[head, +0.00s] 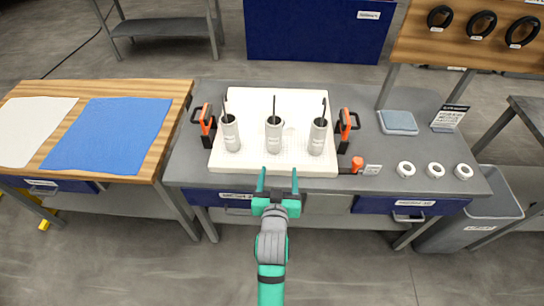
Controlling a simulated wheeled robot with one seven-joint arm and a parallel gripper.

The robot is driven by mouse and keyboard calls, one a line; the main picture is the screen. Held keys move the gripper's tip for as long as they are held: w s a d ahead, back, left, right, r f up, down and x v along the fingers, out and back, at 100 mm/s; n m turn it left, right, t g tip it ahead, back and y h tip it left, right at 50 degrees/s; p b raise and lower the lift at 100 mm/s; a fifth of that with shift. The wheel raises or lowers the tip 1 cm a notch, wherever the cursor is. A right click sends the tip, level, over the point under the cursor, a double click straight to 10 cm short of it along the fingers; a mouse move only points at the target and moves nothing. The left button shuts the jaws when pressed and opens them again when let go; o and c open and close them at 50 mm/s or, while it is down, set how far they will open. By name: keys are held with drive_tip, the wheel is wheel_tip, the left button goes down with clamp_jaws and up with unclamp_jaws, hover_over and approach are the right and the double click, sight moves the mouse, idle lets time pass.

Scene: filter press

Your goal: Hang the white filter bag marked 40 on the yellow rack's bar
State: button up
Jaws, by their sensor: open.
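My gripper (278,184) is open and empty, its two green fingers apart at the front edge of the grey bench. A white filter bag marked 40 cannot be made out. A flat white cloth (32,118) lies at the left of the wooden table, cut by the picture's edge, and I see no mark on it. The yellow rack and its bar are not clearly in view. Only a small yellow piece (44,225) shows on the floor under the wooden table.
A blue cloth (110,135) lies on the wooden table (180,92). On the grey bench (385,183), three grey cylinders with dark rods stand on a white plate (240,164) between orange-handled clamps (343,123). Three white rings (435,170) and a blue-grey pad (398,122) lie right. Floor in front is clear.

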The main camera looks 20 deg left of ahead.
sight(274, 130)
drive_tip(key=shift+y, duration=0.3)
drive_tip(key=shift+w+a+r, duration=0.1)
drive_tip(key=shift+w+a, duration=1)
drive_tip(key=shift+w, duration=1.3)
drive_tip(key=shift+w+a+r, duration=0.15)
drive_tip(key=shift+w+a, duration=0.95)
drive_tip(key=shift+w, duration=1.35)
drive_tip(key=shift+w+a+r, duration=0.1)
drive_tip(key=shift+w+a, duration=1)
drive_tip(key=shift+w, duration=1.3)
drive_tip(key=c, duration=1)
drive_tip(key=shift+r, duration=2.5)
drive_tip(key=shift+r, duration=0.1)
